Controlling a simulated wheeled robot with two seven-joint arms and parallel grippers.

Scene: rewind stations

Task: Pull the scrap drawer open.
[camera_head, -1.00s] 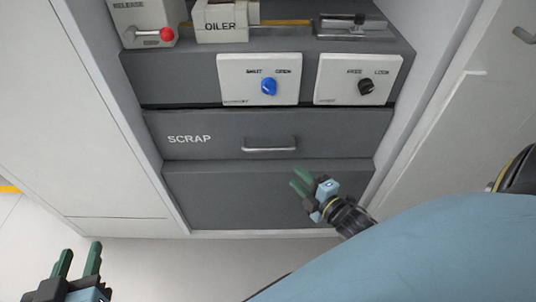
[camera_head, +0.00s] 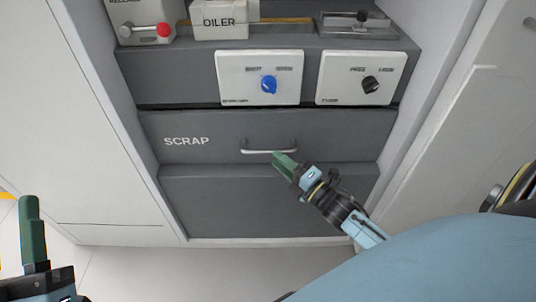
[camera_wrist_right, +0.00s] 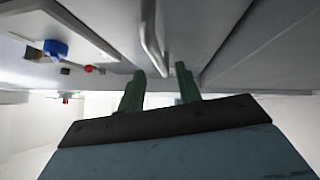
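The scrap drawer (camera_head: 215,155) is a dark grey front with a white SCRAP label, and it looks shut in the cabinet. Its pale bar handle (camera_head: 268,151) is right of the label; it also shows in the right wrist view (camera_wrist_right: 151,38). My right gripper (camera_head: 279,160) is at the handle's lower right side. In the right wrist view its two green fingers (camera_wrist_right: 160,84) are apart, with the handle's near end between or just beyond their tips; contact is not clear. My left gripper (camera_head: 32,205) is at the lower left, away from the drawer, its fingers overlapping in view.
Above the drawer are a white panel with a blue knob (camera_head: 268,84) and one with a black knob (camera_head: 370,85). A white OILER box (camera_head: 222,28) and a red-knobbed release unit (camera_head: 143,32) stand on the shelf. White cabinet walls flank the drawer.

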